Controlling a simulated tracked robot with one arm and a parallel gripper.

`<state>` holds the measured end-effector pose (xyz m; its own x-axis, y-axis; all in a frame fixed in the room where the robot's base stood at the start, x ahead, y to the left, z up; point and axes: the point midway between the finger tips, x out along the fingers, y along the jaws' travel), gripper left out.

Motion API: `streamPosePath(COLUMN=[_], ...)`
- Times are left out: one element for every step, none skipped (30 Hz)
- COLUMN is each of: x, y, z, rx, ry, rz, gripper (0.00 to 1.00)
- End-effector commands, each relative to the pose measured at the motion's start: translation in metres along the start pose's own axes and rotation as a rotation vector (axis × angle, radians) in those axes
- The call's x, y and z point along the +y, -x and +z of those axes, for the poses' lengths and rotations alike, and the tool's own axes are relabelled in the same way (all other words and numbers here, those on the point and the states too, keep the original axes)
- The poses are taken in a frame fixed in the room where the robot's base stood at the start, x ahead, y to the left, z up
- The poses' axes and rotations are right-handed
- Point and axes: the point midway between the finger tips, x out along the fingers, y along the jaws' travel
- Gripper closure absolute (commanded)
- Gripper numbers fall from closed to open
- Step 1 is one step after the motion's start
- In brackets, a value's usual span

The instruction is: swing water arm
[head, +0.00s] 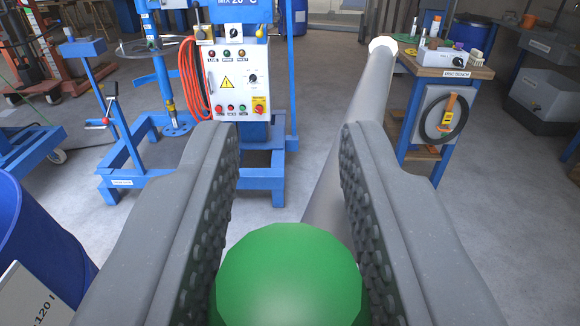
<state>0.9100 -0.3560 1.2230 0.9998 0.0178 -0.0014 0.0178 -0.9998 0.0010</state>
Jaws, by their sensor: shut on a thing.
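My gripper (290,140) reaches forward from the bottom of the head view, with one grey ridged finger on each side. It is shut on a round green knob (289,280) at the bottom centre, which sits between the finger pads. A grey pipe (362,105), likely the water arm, runs up and to the right from behind the knob and the right finger. It ends in a pale tip (383,45) near the wooden bench. The join between knob and pipe is hidden.
A blue mixer with a white control panel (238,85) and red hose (192,80) stands ahead. A blue drum (40,235) is close at lower left. A bench (440,68) stands at right. Grey floor (500,215) is clear at lower right.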

Motion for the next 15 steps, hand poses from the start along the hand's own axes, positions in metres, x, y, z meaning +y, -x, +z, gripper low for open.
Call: streamPosePath(x=[-0.004, -0.006, -0.009, -0.011, -0.013, -0.015, -0.016, -0.018, -0.019, -0.02, -0.021, -0.022, -0.022, -0.023, -0.023], y=[-0.002, -0.003, -0.004, -0.004, -0.005, -0.006, -0.006, -0.006, -0.007, -0.007, -0.007, -0.008, -0.008, -0.008, -0.008], z=[0.004, 0.004, 0.004, 0.005, 0.005, 0.005, 0.006, 0.006, 0.006, 0.006, 0.007, 0.007, 0.007, 0.007, 0.008], rx=[-0.01, -0.01, -0.011, -0.011, -0.01, -0.01, -0.011, -0.01, -0.01, -0.01, -0.01, -0.01, -0.01, -0.01, -0.01], ry=[-0.004, -0.005, -0.004, -0.004, -0.005, -0.005, -0.004, -0.005, -0.006, -0.006, -0.005, -0.005, -0.004, -0.005, -0.005], rz=[-0.015, -0.023, -0.033, -0.039, -0.046, -0.053, -0.058, -0.062, -0.068, -0.071, -0.074, -0.077, -0.079, -0.081, -0.082], gripper=[1.0, 1.0, 1.0, 1.0, 1.0, 1.0, 1.0, 1.0, 1.0, 1.0, 1.0, 1.0, 1.0, 1.0, 1.0])
